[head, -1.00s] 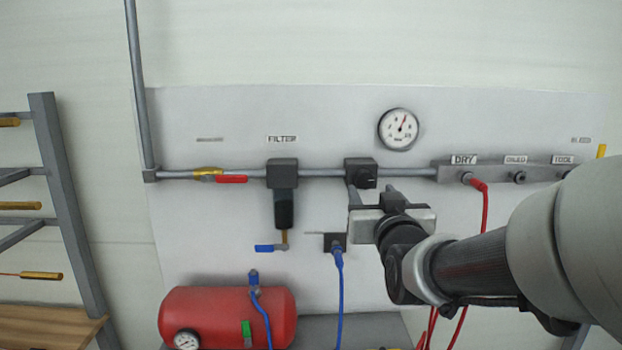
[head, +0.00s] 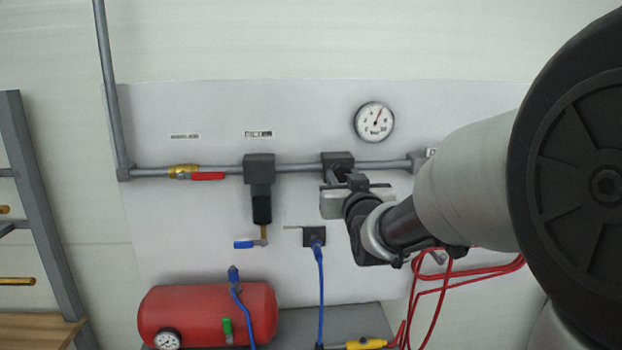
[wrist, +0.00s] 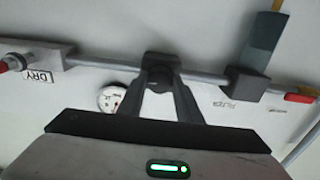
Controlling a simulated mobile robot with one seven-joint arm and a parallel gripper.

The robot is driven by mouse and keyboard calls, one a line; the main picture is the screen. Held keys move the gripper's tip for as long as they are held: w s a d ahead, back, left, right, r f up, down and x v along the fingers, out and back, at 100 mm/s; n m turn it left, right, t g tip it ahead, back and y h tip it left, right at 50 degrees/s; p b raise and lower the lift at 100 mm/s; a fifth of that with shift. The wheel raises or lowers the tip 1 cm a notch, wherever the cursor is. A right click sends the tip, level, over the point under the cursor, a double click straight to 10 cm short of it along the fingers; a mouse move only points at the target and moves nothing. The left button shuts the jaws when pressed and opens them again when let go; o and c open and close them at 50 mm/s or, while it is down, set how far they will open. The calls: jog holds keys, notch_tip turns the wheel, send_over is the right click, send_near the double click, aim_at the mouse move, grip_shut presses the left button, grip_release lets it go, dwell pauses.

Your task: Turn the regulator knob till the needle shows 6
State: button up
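The regulator (head: 337,163) is a dark block on the grey pipe, in the middle of the head view. Its round dark knob (wrist: 158,85) shows in the wrist view between the two fingers of my gripper (wrist: 160,76). The fingers stand apart on either side of it; whether they press on it I cannot tell. In the head view my gripper (head: 335,180) hides most of the knob. The round white gauge (head: 374,121) is up and right of the regulator.
Left of the regulator are the filter (head: 260,185) and a red-handled valve (head: 205,176). A small block (head: 314,236) with a blue hose is below. A red tank (head: 208,312) stands lower left. Red hoses (head: 440,290) hang below my arm. The wall panel above is clear.

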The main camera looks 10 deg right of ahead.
jog(key=shift+f+m+b, duration=0.25)
jog(key=shift+m+b, duration=0.05)
jog(key=shift+b, duration=0.75)
jog(key=shift+r, duration=0.25)
jog(key=o, duration=1)
jog(key=shift+o, duration=0.2)
jog(key=s+b, duration=0.3)
jog(key=s, duration=1.4)
jog(key=shift+s+b, duration=0.2)
jog(key=shift+b, duration=0.1)
dwell(0.4)
